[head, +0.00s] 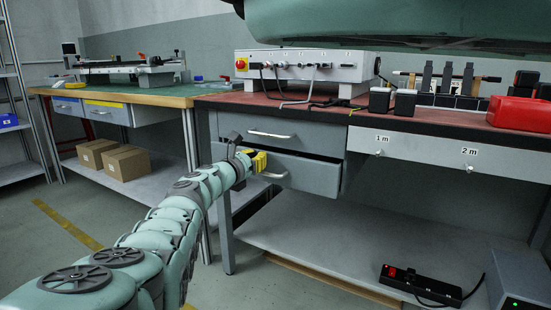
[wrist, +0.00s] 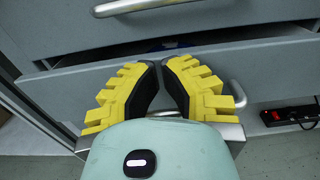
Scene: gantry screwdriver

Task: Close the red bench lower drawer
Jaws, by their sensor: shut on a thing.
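The red-topped bench (head: 420,122) has two grey drawers under its left end. The lower drawer (head: 310,174) stands partly out, its front ahead of the upper drawer's, and its open top shows in the wrist view (wrist: 60,85). Its metal handle (head: 275,174) shows right of my gripper (head: 258,160); one end also shows in the wrist view (wrist: 239,94). My gripper's yellow fingers (wrist: 163,66) are close together at the lower drawer's front, shut on the handle. The fingers and wrist hide the gripped part.
The closed-looking upper drawer (head: 270,135) sits just above. A lower shelf (head: 340,235) carries a black power strip (head: 420,285). A green-topped bench (head: 150,95) stands left, with cardboard boxes (head: 127,162) below. Open floor lies in front.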

